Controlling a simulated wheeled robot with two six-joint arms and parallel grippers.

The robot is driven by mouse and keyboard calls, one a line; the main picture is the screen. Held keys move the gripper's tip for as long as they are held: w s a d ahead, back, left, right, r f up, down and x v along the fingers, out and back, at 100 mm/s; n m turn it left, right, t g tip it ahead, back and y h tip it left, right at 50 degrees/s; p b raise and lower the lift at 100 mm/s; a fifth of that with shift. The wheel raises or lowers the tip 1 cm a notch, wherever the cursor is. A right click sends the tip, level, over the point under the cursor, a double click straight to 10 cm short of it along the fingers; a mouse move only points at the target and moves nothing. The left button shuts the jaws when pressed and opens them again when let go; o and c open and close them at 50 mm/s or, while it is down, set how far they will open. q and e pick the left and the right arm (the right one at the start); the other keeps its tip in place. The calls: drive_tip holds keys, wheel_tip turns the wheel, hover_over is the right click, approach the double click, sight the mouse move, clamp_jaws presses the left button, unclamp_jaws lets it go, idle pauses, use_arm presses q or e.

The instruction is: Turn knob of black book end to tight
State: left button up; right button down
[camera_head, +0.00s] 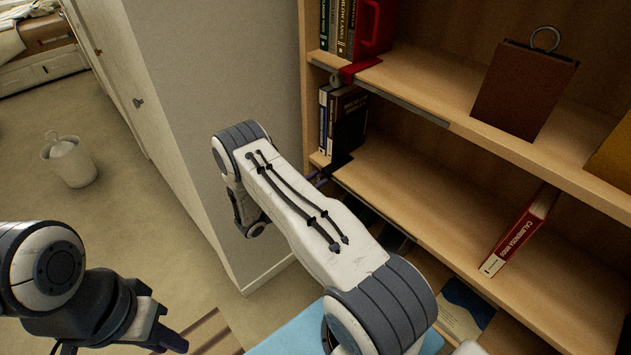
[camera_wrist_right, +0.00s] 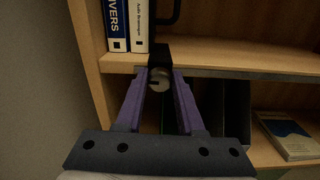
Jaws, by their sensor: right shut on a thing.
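The black book end (camera_wrist_right: 160,50) is clamped on the shelf edge beside upright books in the right wrist view. In the head view the black book end (camera_head: 350,122) stands at the left end of the middle shelf. Its round grey knob (camera_wrist_right: 159,79) sits below the shelf edge. My right gripper (camera_wrist_right: 159,84) has its purple fingers on both sides of the knob and is shut on it. In the head view my right arm mostly hides the right gripper (camera_head: 321,179). My left gripper (camera_head: 172,341) is low at the left, away from the shelf; its finger gap is not clear.
A red book end (camera_head: 374,28) is on the upper shelf with books beside it. A brown book or clipboard (camera_head: 524,90) stands farther right. A red book (camera_head: 520,232) leans on the middle shelf. A white bin (camera_head: 72,161) stands on the open floor at left.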

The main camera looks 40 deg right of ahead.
drive_tip(key=m+b, duration=0.2)
drive_tip(key=m, duration=0.2)
drive_tip(key=shift+f+m, duration=0.15)
drive_tip(key=shift+m, duration=0.15)
drive_tip(key=m+b, duration=0.3)
drive_tip(key=m, duration=0.1)
drive_tip(key=shift+f, duration=0.1)
drive_tip(key=m+b, duration=0.4)
drive_tip(key=m, duration=0.1)
drive_tip(key=shift+s, duration=0.1)
drive_tip(key=shift+m+b, duration=1.8)
drive_tip(key=shift+m, duration=0.2)
drive_tip(key=c, duration=0.6)
unclamp_jaws()
drive_tip(key=shift+o, duration=0.2)
